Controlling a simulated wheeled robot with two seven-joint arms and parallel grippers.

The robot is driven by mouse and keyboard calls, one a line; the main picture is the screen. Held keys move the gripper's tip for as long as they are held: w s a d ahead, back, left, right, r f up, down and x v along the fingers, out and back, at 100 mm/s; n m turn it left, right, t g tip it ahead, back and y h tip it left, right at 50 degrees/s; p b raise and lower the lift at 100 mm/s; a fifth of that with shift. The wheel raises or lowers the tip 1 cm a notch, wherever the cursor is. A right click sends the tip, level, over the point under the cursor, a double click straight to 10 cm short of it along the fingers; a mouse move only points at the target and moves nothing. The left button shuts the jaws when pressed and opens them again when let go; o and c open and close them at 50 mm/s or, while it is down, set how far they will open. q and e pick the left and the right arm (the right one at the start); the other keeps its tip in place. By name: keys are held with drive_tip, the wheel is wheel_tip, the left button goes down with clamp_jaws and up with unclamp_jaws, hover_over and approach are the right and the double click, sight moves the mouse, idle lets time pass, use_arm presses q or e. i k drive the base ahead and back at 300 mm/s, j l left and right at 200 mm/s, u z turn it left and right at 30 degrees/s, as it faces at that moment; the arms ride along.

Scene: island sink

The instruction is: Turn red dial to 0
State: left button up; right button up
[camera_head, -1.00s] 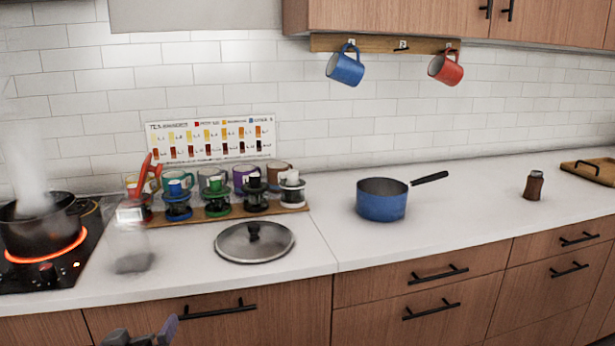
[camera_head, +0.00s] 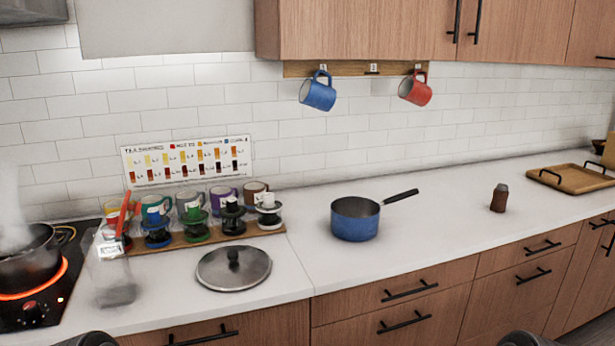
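I cannot make out a separate red dial. A tall red piece (camera_head: 124,214) stands at the left end of the wooden board (camera_head: 262,233), partly behind a clear container (camera_head: 113,285). Dial-like pieces in blue (camera_head: 157,235), green (camera_head: 196,227), black (camera_head: 232,218) and white (camera_head: 269,215) line the board, with mugs behind them. A dark knob (camera_head: 35,314) is on the black cooktop (camera_head: 62,312). At the bottom edge, dark rounded parts of mine show at left and right, cut off by the frame. I see no fingertips, and neither part touches anything.
A dark pot (camera_head: 28,259) steams on a glowing red burner. A lid (camera_head: 234,270), blue saucepan (camera_head: 355,221), brown shaker (camera_head: 499,198) and wooden tray (camera_head: 575,179) rest on the white counter. A blue mug (camera_head: 318,94) and red mug (camera_head: 413,91) hang above.

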sight(32, 309)
drive_tip(key=u, duration=1.05)
